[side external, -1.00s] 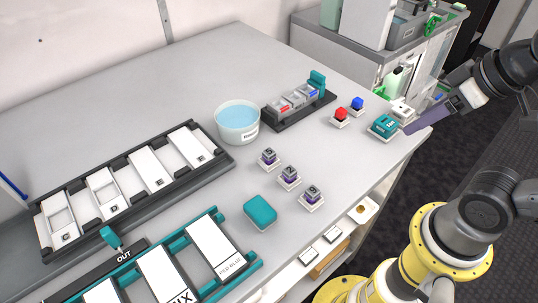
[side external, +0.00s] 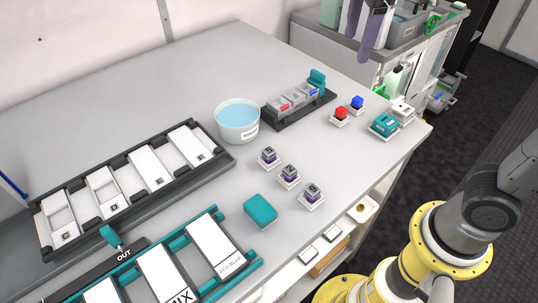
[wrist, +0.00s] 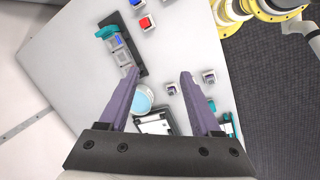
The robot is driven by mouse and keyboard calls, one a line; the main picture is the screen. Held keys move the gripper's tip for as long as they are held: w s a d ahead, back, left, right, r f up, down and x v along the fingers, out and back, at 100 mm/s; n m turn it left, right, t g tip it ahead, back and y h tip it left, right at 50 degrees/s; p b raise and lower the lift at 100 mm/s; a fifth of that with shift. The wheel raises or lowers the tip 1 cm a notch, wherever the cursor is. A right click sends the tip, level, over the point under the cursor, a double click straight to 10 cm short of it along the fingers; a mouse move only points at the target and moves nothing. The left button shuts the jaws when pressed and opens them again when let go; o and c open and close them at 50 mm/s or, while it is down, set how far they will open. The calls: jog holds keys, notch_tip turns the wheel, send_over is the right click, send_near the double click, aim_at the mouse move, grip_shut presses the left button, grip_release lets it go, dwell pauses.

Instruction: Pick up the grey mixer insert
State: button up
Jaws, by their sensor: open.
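I cannot tell for certain which piece is the grey mixer insert. Grey blocks with red and blue marks sit in a dark rack (side external: 270,124) with a teal end piece. My gripper (side external: 358,48) is at the top of the side view, raised beyond the rack.
A bowl of blue liquid (side external: 237,125) stands beside the rack. Red (side external: 341,113) and blue (side external: 358,103) buttons and a teal box (side external: 384,125) lie to its right.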

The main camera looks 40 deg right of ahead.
jog(key=w+a+f+n+g, duration=0.1)
jog(key=w+a+f+n, duration=0.15)
jog(key=w+a, duration=0.3)
jog(key=n+h, duration=0.2)
jog(key=n, duration=0.1)
send_over(268, 151)
jog(key=w+a, duration=0.1)
jog(key=a, duration=0.1)
notch_tip(268, 151, down, 6)
jog(key=r, duration=0.1)
jog(key=a+f, duration=0.4)
jog(key=f, duration=0.1)
jog(key=shift+n+g, duration=0.25)
jog(key=shift+g, duration=0.15)
jog(key=shift+s+d+x, duration=0.15)
jog(key=shift+x, duration=2.05)
jog(key=shift+s+d+x, duration=0.15)
jog(key=shift+x, duration=2.1)
jog(key=shift+s+d+x, duration=0.15)
jog(key=shift+x, duration=2.05)
jog(key=shift+r, duration=0.2)
jog(key=shift+c, duration=0.2)
grip_shut()
